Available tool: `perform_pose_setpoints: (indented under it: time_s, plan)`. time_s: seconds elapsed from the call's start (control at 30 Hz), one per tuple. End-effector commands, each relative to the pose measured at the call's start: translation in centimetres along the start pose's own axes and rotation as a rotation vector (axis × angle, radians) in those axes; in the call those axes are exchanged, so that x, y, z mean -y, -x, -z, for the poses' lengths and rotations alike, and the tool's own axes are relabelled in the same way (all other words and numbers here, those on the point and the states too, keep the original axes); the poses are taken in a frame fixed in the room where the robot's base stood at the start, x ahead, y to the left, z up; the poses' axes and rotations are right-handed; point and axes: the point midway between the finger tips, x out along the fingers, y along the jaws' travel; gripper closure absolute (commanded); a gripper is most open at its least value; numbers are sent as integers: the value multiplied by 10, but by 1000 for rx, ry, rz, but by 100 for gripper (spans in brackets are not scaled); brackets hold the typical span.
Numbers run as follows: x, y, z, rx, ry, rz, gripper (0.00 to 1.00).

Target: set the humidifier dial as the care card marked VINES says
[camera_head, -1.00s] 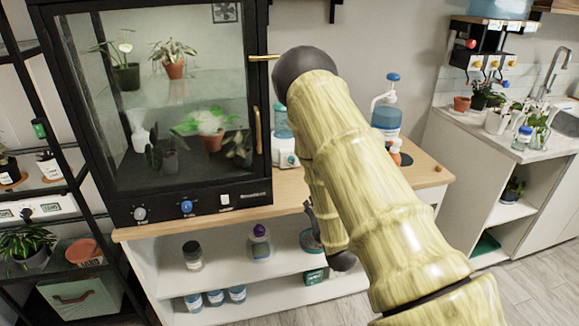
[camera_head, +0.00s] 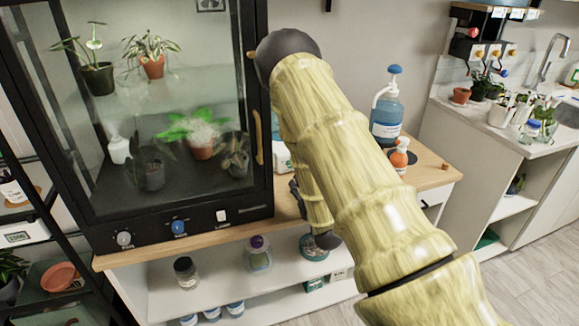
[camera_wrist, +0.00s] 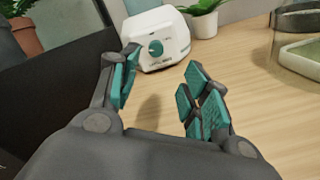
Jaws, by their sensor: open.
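The humidifier, a white rounded box (camera_wrist: 168,30), stands on the wooden top just ahead of my gripper in the wrist view. Its teal round dial (camera_wrist: 156,47) faces me; its marks are too small to read. In the head view only a white edge of the humidifier (camera_head: 281,157) shows beside my arm. My gripper (camera_wrist: 160,66) is open and empty, its teal-padded fingers on both sides of the view, with the dial beyond and between them, apart from it. In the head view my arm mostly hides the gripper. I cannot make out a card marked VINES.
A black glass plant cabinet (camera_head: 150,240) with its own knobs stands left of the humidifier. A blue pump bottle (camera_head: 386,112) and an orange bottle (camera_head: 399,157) stand to the right. A potted plant (camera_wrist: 203,18) is close behind the humidifier. Bare wood lies in front.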

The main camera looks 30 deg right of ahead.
Motion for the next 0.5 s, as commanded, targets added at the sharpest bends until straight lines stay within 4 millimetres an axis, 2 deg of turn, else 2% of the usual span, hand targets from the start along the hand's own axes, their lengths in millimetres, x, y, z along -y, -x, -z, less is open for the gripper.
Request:
perform_pose_setpoints:
  time_s: [0.2, 0.5]
  plan:
    - [-7, -29, 2, -2, -2, -9, 53]
    - [-6, -77, 2, -2, -2, -7, 53]
